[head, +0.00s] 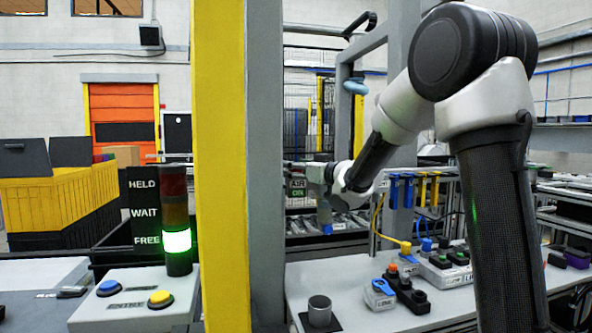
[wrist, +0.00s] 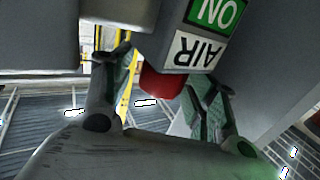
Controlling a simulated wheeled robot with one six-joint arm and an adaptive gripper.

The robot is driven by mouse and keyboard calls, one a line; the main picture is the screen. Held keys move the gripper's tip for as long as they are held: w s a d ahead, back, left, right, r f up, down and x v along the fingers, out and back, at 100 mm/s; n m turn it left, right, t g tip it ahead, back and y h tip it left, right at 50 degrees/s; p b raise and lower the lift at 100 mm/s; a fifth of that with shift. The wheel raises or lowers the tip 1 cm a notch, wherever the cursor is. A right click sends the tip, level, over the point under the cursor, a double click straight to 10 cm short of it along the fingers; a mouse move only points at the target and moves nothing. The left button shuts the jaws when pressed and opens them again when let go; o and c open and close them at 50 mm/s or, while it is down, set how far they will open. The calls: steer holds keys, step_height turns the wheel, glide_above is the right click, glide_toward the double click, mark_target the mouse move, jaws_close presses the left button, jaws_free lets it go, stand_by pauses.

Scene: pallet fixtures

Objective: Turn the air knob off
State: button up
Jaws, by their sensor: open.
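A red part, seemingly the air knob (wrist: 165,84), shows in the wrist view below a grey box, partly hidden by the box. The label (wrist: 207,38) beside it reads AIR on white and ON on green, upside down in this view. My gripper (wrist: 160,76) is open, with one green-padded finger on each side of the red part; I cannot tell whether they touch it. In the head view the AIR ON sign (head: 298,187) hangs by the grey post, with my gripper (head: 312,174) beside it. The knob cannot be made out there.
A yellow post (head: 220,150) and a grey post (head: 265,150) stand left of my arm. A signal tower (head: 177,215) is lit green at FREE. Below are a button box (head: 135,300) and a bench (head: 350,270) with a grey cylinder (head: 320,311) and connectors.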

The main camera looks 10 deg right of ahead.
steer(key=c, duration=1.1)
steer(key=shift+o, duration=0.2)
steer(key=shift+a+m+h, duration=0.1)
steer(key=shift+m+h, duration=0.2)
steer(key=shift+h, duration=0.1)
steer(key=shift+a+m+t+h, duration=0.1)
steer(key=shift+m+t+h, duration=0.7)
steer(key=shift+h, duration=0.4)
steer(key=shift+m+t+h, duration=0.4)
steer(key=shift+m+h, duration=1.4)
steer(key=shift+h, duration=0.9)
steer(key=o, duration=1.1)
steer(key=shift+c, duration=0.2)
